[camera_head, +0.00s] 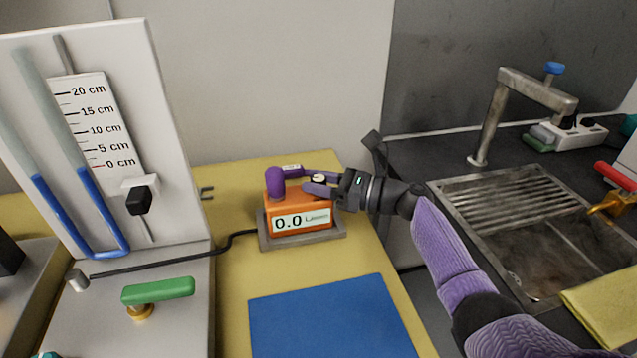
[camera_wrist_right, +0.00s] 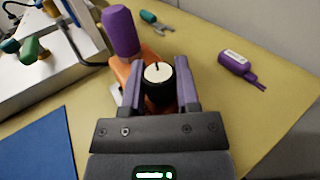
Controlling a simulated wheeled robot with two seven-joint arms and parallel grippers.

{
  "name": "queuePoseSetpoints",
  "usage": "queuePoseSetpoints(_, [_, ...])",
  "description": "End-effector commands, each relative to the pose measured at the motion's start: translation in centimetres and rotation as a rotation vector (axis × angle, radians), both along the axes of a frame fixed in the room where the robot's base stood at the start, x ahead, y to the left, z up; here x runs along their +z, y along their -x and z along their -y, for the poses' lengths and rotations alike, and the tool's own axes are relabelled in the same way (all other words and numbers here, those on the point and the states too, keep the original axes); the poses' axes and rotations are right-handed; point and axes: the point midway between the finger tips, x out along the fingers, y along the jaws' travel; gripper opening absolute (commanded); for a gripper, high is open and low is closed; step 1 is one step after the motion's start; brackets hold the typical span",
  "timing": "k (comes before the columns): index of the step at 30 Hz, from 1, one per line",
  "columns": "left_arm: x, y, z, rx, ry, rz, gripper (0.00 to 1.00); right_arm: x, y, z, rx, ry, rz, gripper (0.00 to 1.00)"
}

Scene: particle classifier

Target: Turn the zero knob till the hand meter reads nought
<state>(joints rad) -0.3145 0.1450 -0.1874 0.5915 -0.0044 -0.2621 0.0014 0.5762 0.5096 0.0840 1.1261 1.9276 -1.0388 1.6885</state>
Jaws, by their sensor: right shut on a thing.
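The orange hand meter (camera_head: 299,212) stands in a grey cradle (camera_head: 272,243) on the yellow bench top, and its display (camera_head: 302,221) reads 0.0 with a small unit after it. The zero knob is black with a cream top and a dark pointer line; it shows in the right wrist view (camera_wrist_right: 158,75) and small in the head view (camera_head: 319,179). My right gripper (camera_head: 305,180) reaches in from the right and is shut on the knob, one finger on each side, as the right wrist view (camera_wrist_right: 160,88) shows. My left gripper is not in view.
A purple rounded part (camera_head: 275,181) rises beside the knob. A manometer board (camera_head: 160,120) with a green-handled valve (camera_head: 158,290) stands left. A blue mat (camera_head: 330,320) lies in front; a sink (camera_head: 540,220) is right.

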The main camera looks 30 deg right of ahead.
Motion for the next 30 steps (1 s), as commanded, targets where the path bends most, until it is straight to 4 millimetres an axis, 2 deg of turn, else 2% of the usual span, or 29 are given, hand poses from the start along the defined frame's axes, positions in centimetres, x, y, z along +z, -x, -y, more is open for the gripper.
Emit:
queuePoseSetpoints(7, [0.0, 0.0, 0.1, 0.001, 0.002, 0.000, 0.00, 0.0, 0.0, 0.0, 0.000, 0.000, -0.001, 0.00])
queuePoseSetpoints(8, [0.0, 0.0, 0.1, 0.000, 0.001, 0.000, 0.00, 0.0, 0.0, 0.0, 0.000, 0.000, -0.001, 0.42])
queuePoseSetpoints(12, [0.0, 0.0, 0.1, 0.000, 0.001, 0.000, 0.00, 0.0, 0.0, 0.0, 0.000, 0.000, -0.001, 0.71])
queuePoseSetpoints(13, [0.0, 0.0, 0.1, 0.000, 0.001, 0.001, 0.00, 0.0, 0.0, 0.0, 0.000, 0.000, -0.001, 0.75])
queuePoseSetpoints(22, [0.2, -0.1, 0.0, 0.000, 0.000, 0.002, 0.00, 0.0, 0.3, 0.3, -0.001, 0.000, -0.001, 0.75])
queuePoseSetpoints(30, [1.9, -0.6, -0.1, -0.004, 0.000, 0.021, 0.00, 0.2, 4.9, 4.6, -0.002, 0.001, -0.003, 0.75])
